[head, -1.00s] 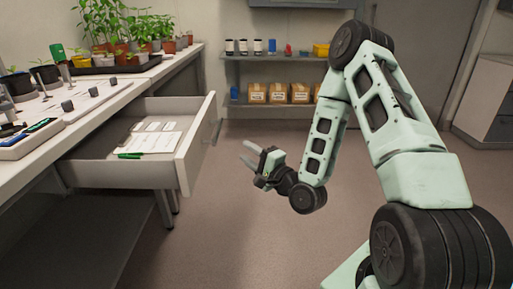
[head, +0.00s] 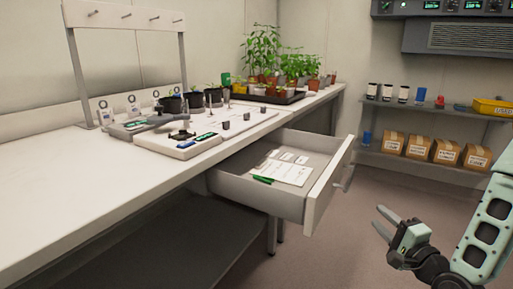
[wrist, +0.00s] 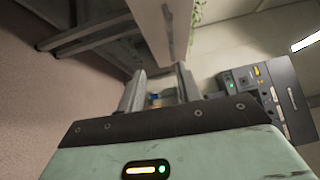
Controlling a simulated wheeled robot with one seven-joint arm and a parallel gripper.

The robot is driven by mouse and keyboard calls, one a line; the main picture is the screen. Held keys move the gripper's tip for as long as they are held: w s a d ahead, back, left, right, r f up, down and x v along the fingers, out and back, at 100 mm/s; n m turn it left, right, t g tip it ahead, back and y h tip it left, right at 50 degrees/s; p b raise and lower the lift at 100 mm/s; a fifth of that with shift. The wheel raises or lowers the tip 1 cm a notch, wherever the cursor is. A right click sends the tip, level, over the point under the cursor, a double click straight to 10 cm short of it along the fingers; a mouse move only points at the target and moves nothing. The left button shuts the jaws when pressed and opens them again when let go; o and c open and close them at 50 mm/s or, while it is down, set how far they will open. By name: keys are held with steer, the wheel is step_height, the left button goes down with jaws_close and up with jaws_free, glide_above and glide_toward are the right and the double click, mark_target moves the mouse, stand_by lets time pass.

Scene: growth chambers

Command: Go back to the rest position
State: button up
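My gripper (head: 384,221) is at the lower right in the head view, to the right of the open drawer and clear of it. Its two fingers are apart with nothing held between them. The wrist view also shows the gripper (wrist: 158,84) with a gap between the fingers. My arm reaches in from the right edge of the head view, its upper part out of the frame.
Potted plants and instruments stand on the bench. A shelf (head: 425,167) with boxes is at the back right. The floor between looks clear.

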steer(key=s+a+r+n+g+h, duration=0.2)
steer(key=s+r+n+g, duration=0.1)
steer(key=s+n+g, duration=0.45)
steer(key=s+a+r+n+g+h, duration=0.2)
steer(key=s+n+g, duration=0.4)
steer(key=n+g, duration=0.25)
steer(key=s+a+r+n+g+y, duration=0.1)
steer(key=s+a+n, duration=0.3)
steer(key=s+a, duration=0.4)
steer(key=s+a+r+n+g, duration=0.1)
steer(key=s+a+n, duration=0.35)
steer(key=a, duration=0.55)
step_height(320, 180, up, 22)
steer(key=p, duration=2.2)
steer(key=shift+s+m, duration=0.3)
steer(key=shift+m, duration=0.05)
steer(key=shift+a+f, duration=0.1)
